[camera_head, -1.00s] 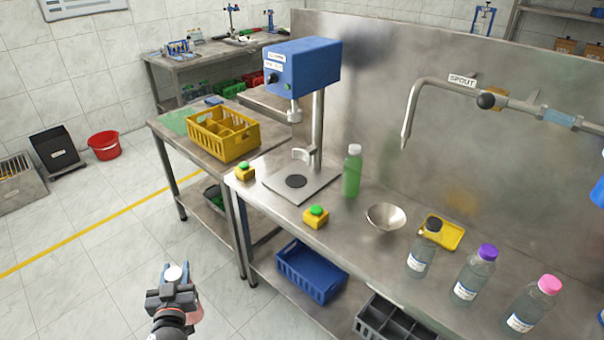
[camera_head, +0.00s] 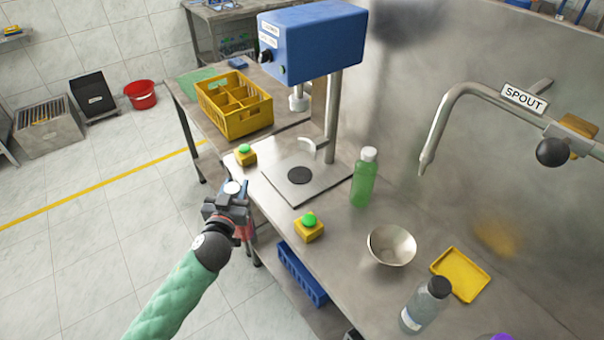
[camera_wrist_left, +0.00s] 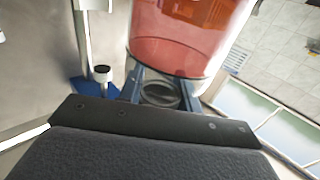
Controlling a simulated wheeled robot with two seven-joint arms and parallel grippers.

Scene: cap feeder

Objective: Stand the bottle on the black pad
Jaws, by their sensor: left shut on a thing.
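My left gripper (camera_head: 238,203) is shut on a bottle of see-through red (camera_wrist_left: 185,35) with a white cap (camera_head: 233,187). In the head view the gripper hides most of this bottle. They are in front of the table's left front edge, left of the capping machine. The black pad (camera_head: 299,175) is a round disc on the square metal base plate (camera_head: 322,190), under the head of the blue capping machine (camera_head: 312,45). Nothing stands on the pad. My right gripper is not in view.
A green bottle (camera_head: 364,178) stands right of the base plate. Yellow boxes with green buttons (camera_head: 309,228) (camera_head: 245,155) sit at its front and left. A metal bowl (camera_head: 391,246), a yellow tray (camera_head: 461,275) and a clear bottle (camera_head: 426,306) are further right.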

